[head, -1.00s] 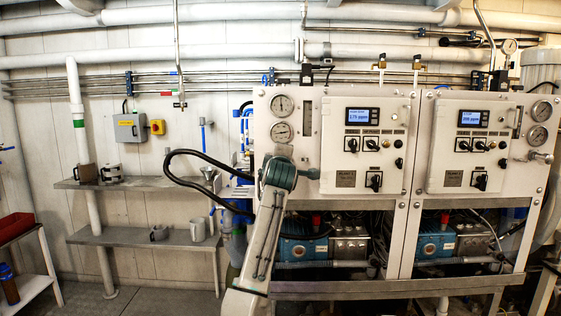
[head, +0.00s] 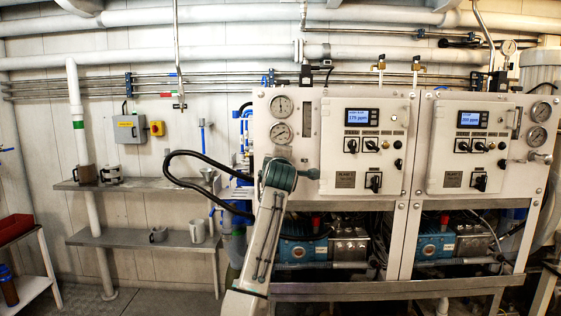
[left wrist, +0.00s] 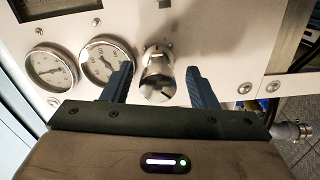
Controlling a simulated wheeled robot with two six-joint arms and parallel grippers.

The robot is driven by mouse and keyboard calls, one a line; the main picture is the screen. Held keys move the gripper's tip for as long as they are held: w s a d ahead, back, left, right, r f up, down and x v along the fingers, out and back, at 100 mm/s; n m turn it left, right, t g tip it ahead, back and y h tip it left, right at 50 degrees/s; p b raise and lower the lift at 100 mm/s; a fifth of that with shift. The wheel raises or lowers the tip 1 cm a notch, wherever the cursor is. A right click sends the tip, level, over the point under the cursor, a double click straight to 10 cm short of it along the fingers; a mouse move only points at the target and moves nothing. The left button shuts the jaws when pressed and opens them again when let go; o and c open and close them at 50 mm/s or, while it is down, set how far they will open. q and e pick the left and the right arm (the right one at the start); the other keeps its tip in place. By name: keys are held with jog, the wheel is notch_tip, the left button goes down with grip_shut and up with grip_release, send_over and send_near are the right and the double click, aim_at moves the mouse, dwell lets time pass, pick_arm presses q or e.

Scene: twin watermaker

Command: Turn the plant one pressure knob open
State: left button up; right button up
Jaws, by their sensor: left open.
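The plant one pressure knob (left wrist: 158,76) is a shiny metal knob on the white panel in the left wrist view. My left gripper (left wrist: 160,72) is open, with one dark finger on each side of the knob. Gaps show between the fingers and the knob, so it is not gripped. In the head view my left arm stands in front of the left part of the plant one panel (head: 311,165) and hides the knob and fingertips. My right gripper is in neither view.
Two round gauges (left wrist: 82,64) sit beside the knob; they are above my wrist in the head view. The plant one control box (head: 345,160) is to the right, then the plant two panel (head: 433,190). A black hose (head: 190,154) loops at the left.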

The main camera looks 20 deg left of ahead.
pick_arm(q)
jog(key=shift+s, duration=0.1)
jog(key=shift+s+d, duration=0.1)
jog(key=shift+s, duration=0.15)
jog(key=b+v, duration=0.2)
jog(key=v, duration=0.8)
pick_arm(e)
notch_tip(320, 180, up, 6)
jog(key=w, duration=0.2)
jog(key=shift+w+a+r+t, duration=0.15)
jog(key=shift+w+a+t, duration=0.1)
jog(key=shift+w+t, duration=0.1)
